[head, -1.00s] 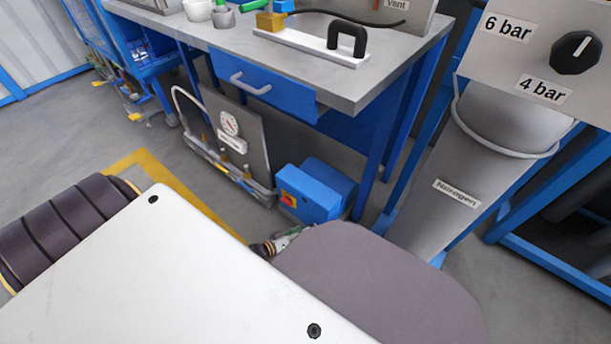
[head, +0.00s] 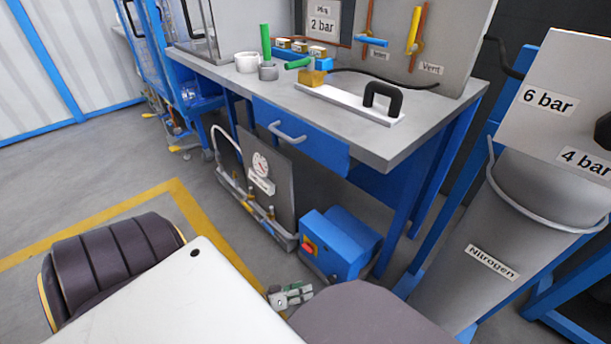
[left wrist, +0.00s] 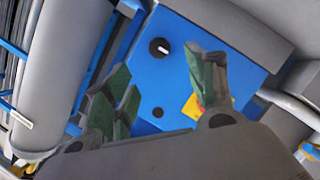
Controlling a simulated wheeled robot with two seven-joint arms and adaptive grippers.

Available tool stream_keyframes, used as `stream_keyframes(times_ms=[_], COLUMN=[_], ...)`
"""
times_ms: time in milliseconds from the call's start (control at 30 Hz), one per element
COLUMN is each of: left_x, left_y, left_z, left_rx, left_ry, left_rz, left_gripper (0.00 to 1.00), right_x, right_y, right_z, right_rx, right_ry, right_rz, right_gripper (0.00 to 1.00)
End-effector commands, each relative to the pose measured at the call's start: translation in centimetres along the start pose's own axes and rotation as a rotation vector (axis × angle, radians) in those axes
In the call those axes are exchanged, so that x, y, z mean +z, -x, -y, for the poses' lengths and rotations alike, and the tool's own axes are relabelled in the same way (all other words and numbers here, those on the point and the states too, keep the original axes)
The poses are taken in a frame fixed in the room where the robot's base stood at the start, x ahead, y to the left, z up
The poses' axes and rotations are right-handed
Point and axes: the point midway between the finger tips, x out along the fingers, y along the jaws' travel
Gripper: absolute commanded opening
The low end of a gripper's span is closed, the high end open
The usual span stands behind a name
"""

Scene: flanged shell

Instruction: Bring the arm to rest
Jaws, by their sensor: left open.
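My left gripper (head: 290,295) shows small in the head view, low in the middle, beside the edge of my own arm link. It is near the front of a blue box-shaped unit (head: 338,243) on the floor, apart from the bench. In the left wrist view my left gripper (left wrist: 165,95) has its green-padded fingers spread apart with nothing between them. The blue face of the unit, with black knobs and a red and yellow switch, lies behind the fingers. My right gripper is in neither view.
A grey bench (head: 410,142) with a blue drawer (head: 300,135) stands ahead. Under it is a gauge panel (head: 262,175). A grey nitrogen cylinder (head: 500,245) stands at the right. Open floor (head: 90,175) with yellow marking lies at the left.

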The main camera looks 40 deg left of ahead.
Motion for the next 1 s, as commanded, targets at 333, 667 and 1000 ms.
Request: stream_keyframes(times_ms=[333,667,1000], left_x=[0.0,0.1,2.5], left_y=[0.1,0.0,-2.3], left_z=[0.0,-0.1,-3.0], left_rx=[0.000,0.000,-0.027], left_ry=[0.000,0.001,-0.020], left_rz=[-0.001,0.001,0.062], left_gripper=[0.56,0.56,0.56], right_x=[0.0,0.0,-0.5], right_y=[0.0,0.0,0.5], right_z=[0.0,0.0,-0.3], right_rx=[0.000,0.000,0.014], right_ry=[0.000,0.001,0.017], right_rz=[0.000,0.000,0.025], right_gripper=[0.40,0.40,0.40])
